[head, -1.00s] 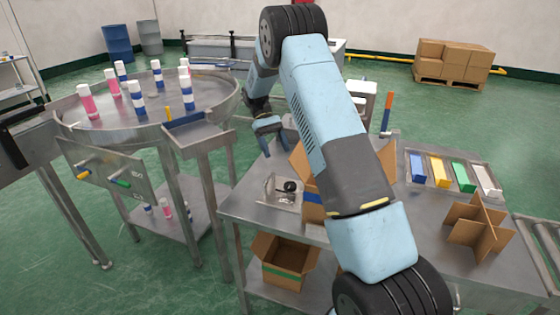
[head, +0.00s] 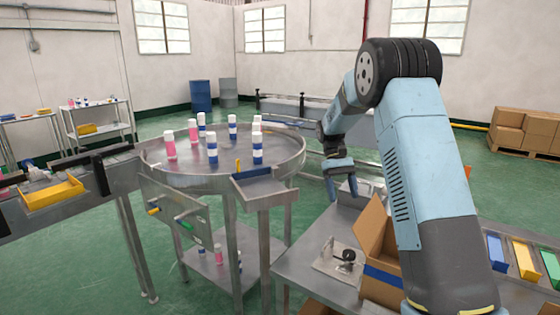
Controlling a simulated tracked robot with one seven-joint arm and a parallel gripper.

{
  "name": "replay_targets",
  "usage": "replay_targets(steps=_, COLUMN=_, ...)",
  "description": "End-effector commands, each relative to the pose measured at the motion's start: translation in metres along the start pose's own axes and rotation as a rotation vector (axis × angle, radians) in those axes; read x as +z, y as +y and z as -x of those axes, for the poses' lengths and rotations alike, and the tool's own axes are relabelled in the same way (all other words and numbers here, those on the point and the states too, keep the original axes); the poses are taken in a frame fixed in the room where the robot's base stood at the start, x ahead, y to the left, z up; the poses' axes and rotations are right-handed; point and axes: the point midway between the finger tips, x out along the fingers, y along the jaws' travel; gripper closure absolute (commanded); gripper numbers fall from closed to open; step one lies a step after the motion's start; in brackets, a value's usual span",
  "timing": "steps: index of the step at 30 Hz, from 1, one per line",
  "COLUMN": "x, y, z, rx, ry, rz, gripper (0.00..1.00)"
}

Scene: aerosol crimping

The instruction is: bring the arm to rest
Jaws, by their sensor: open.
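My gripper (head: 340,180) hangs at the end of my blue and grey arm (head: 420,150), pointing down. It is open with nothing seen between its fingers. It is above the back left part of the steel bench (head: 312,262), to the right of the round table. My arm's upper link crosses the right half of the head view and hides part of the bench.
A round steel table (head: 185,180) carries several blue-and-white and pink cans (head: 212,148). An open cardboard box (head: 378,285) and a small clear fixture (head: 340,262) stand on the bench. Stacked cartons (head: 525,133) stand behind.

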Motion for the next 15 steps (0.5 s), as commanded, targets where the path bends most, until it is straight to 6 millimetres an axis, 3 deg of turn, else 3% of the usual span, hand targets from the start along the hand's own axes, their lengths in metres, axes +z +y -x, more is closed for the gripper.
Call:
replay_targets(steps=6, x=0.059, y=-0.003, z=0.023, rx=-0.006, ry=0.134, rz=-0.024, gripper=0.29)
replay_targets(steps=15, x=0.135, y=-0.009, z=0.036, rx=-0.011, ry=0.312, rz=-0.06, gripper=0.29)
